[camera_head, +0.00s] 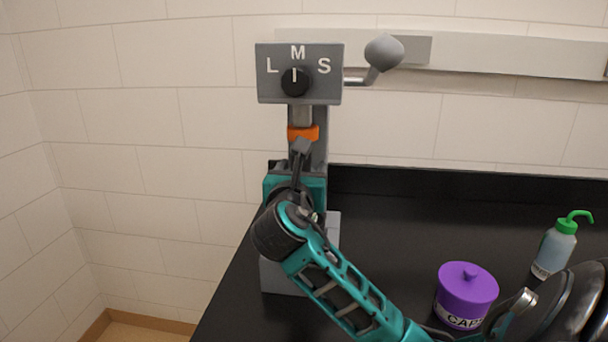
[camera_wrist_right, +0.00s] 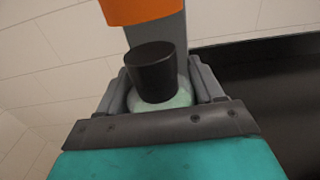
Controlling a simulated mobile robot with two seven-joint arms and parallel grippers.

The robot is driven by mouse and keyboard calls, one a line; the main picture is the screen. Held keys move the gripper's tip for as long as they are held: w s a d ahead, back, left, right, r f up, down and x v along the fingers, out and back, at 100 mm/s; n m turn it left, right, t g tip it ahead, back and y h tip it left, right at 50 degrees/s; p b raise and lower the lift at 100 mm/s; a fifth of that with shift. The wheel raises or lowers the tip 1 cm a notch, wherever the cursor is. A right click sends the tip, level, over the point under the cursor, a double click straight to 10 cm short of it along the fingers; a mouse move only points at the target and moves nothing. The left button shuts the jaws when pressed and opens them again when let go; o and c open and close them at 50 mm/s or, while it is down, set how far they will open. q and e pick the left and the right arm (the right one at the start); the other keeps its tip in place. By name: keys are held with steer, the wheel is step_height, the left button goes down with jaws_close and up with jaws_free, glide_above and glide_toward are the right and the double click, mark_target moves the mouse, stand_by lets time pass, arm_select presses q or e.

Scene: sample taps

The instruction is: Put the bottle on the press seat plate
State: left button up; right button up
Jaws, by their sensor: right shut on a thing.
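My right gripper (camera_head: 300,160) is at the press (camera_head: 299,73). In the right wrist view its two grey fingers (camera_wrist_right: 158,85) are shut on the bottle, one on each side. The bottle has a black cap (camera_wrist_right: 152,68) and a pale green body (camera_wrist_right: 168,104). The cap is below the orange press tip (camera_wrist_right: 140,10), which also shows in the head view (camera_head: 303,133). My right arm and gripper hide the bottle in the head view. The seat plate is hidden, so I cannot tell whether the bottle touches it. My left gripper is not in view.
The press has a dial marked L, M, S and a lever knob (camera_head: 384,53) at its right. A purple lidded jar (camera_head: 467,290) and a wash bottle with a green top (camera_head: 555,250) stand at the right of the black counter (camera_head: 400,225). The counter's middle is clear.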

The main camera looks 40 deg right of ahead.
steer(key=shift+w+d+f, duration=0.7)
steer(key=shift+d+f, duration=0.1)
steer(key=shift+d, duration=0.1)
steer(key=o, duration=1.3)
steer(key=shift+f, duration=0.1)
steer(key=shift+o, duration=0.2)
